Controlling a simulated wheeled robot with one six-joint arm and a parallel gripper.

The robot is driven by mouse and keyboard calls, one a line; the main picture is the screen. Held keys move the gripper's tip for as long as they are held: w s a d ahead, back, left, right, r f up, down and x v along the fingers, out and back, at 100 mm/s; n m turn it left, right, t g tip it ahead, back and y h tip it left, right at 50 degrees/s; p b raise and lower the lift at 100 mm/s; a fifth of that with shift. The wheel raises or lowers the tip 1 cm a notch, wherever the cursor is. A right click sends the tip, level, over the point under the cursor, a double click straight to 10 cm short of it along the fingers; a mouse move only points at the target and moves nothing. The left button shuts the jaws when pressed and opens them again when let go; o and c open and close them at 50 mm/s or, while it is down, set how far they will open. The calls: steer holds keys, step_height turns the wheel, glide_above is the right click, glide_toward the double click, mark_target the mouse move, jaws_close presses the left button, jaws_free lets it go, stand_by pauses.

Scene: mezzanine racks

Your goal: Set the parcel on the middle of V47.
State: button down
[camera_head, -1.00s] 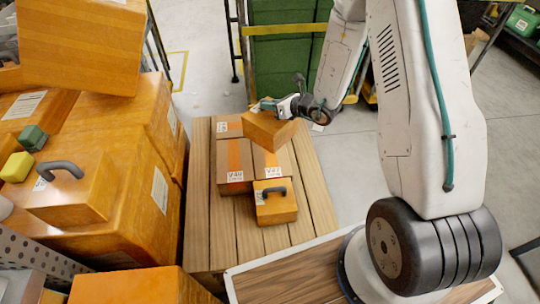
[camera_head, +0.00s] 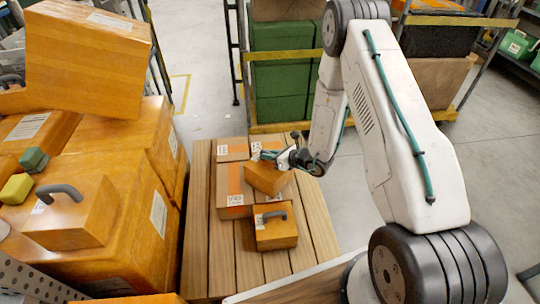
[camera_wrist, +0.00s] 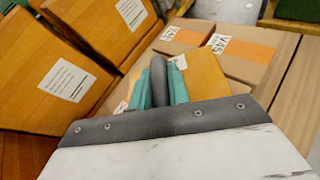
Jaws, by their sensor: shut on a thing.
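The parcel (camera_head: 266,179) is an orange-brown box with a dark handle. My gripper (camera_head: 270,155) is shut on its handle. In the wrist view the teal fingers (camera_wrist: 160,90) flank the dark handle, with part of the orange parcel (camera_wrist: 206,76) beyond. V47 (camera_head: 285,192) is a brown carton on the slatted wooden platform. The parcel is over it, looks turned at an angle to it, and hides most of its top and label. I cannot tell whether the parcel touches V47.
Carton V49 (camera_head: 232,188) stands close left of V47. An orange case with a handle (camera_head: 275,232) is in front, and a smaller carton (camera_head: 232,149) behind. Large orange boxes (camera_head: 120,205) crowd the left. The platform (camera_head: 312,215) has bare slats on the right.

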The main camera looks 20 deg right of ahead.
steer(key=c, duration=1.3)
jaws_free()
steer(key=shift+f, duration=0.1)
